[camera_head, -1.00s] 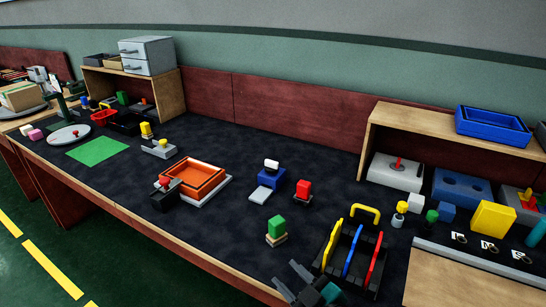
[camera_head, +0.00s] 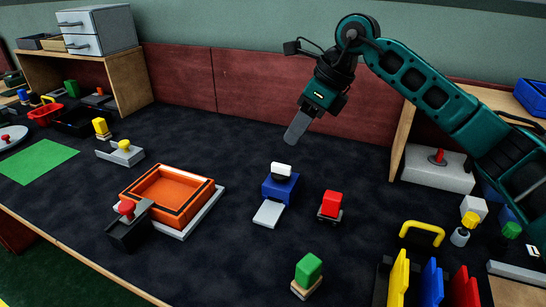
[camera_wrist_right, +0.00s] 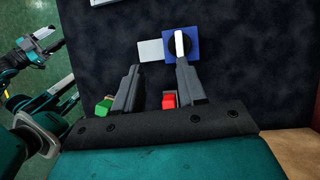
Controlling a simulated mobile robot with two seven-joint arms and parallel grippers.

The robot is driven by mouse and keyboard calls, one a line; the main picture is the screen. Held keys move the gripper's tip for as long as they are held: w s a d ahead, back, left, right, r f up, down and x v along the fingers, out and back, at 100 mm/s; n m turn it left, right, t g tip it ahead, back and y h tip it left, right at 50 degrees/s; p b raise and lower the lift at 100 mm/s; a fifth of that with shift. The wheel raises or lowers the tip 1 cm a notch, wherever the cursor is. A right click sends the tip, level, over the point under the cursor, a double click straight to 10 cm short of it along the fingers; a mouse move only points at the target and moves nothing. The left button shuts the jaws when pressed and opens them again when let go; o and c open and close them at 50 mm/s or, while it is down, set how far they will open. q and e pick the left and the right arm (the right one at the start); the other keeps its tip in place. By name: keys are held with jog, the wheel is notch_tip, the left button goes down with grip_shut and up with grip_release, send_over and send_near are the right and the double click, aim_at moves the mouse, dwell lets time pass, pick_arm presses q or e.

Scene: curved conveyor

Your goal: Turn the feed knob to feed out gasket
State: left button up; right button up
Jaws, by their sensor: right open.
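The feed knob, a black dial with a white bar (camera_head: 281,170), sits on top of a small blue box (camera_head: 280,189). A light grey plate (camera_head: 268,213) lies in front of the box; I see no gasket on it. In the right wrist view the white-barred knob (camera_wrist_right: 179,44) is just beyond the fingertips, nearer the right finger, with the blue box (camera_wrist_right: 197,46) under it. My right gripper (camera_head: 298,127) is open and empty, above and behind the knob, pointing down. My left gripper (camera_wrist_right: 38,42) shows at the left edge of the right wrist view; its jaw state is unclear.
A red block (camera_head: 331,203) stands right of the blue box and a green block (camera_head: 307,271) in front. An orange tray (camera_head: 168,195) is to the left. A rack with coloured pieces (camera_head: 431,283) is at front right. Dark mat is clear around the box.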

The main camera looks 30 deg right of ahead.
aim_at(282, 165)
jog(key=shift+h, duration=0.6)
jog(key=x, duration=0.3)
jog(key=d+b+x, duration=0.1)
jog(key=x, duration=0.3)
jog(key=w+d+b+x, duration=0.1)
jog(key=x, duration=0.3)
jog(key=shift+w+f, duration=0.2)
jog(key=shift+f, duration=0.15)
pick_arm(q)
notch_tip(282, 165, down, 3)
jog(key=shift+d+r, duration=0.1)
jog(key=shift+w, duration=0.1)
pick_arm(e)
jog(key=shift+c, duration=0.4)
jog(key=shift+c, duration=0.8)
pick_arm(q)
jog(key=shift+w, duration=0.1)
pick_arm(e)
grip_shut()
